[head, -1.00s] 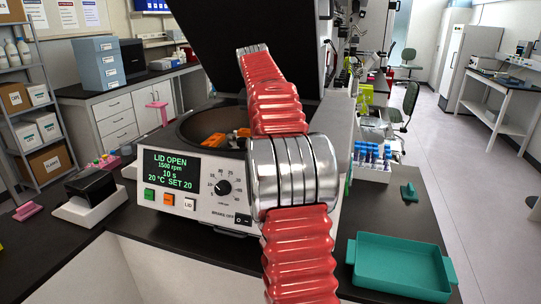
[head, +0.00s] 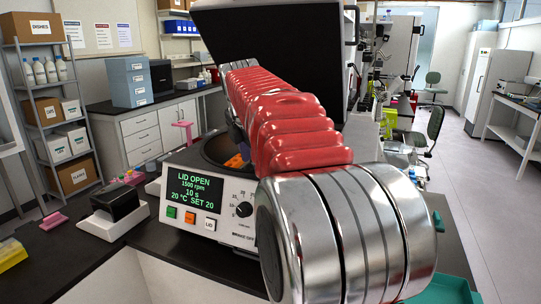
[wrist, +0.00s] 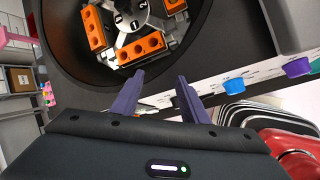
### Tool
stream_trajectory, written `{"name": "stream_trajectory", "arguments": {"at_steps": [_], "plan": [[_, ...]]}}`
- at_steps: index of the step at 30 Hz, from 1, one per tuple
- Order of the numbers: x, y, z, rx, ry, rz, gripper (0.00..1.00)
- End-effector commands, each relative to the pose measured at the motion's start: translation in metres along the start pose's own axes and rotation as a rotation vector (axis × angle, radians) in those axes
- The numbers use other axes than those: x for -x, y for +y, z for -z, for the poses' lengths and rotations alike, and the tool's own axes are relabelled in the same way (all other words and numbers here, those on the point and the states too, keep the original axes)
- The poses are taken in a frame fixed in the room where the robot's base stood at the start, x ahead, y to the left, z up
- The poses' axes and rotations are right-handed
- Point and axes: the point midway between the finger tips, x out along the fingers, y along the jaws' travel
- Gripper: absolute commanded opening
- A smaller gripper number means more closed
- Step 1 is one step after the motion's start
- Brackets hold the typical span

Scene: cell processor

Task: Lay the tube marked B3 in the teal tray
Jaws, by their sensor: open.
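My gripper (wrist: 160,77) is open in the wrist view, its two dark fingers apart with nothing between them. The fingers point toward the rim of the centrifuge bowl (wrist: 62,62), with the rotor (wrist: 140,20) and its orange holders (wrist: 141,48) beyond. In the head view my arm hides most of the gripper near the open centrifuge (head: 176,218). The teal tray (head: 452,293) shows only in part at the lower right, behind my arm. I cannot make out any tube marked B3; no tube label is readable.
The raised black lid (head: 280,50) stands behind the bowl. A blue cap (wrist: 233,86) and a purple cap (wrist: 298,67) show to the right of the fingers in the wrist view. A black-and-white device (head: 113,208) sits on the bench at left.

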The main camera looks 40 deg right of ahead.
Motion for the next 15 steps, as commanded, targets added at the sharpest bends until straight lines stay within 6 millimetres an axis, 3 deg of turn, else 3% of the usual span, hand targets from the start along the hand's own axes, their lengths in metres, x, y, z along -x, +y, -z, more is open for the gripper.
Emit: {"name": "stream_trajectory", "arguments": {"at_steps": [8, 15], "plan": [[0.030, -0.038, 0.075, -0.313, 0.067, -0.039, 0.41], [0.045, -0.088, 0.139, -0.627, 0.144, -0.042, 0.41]]}}
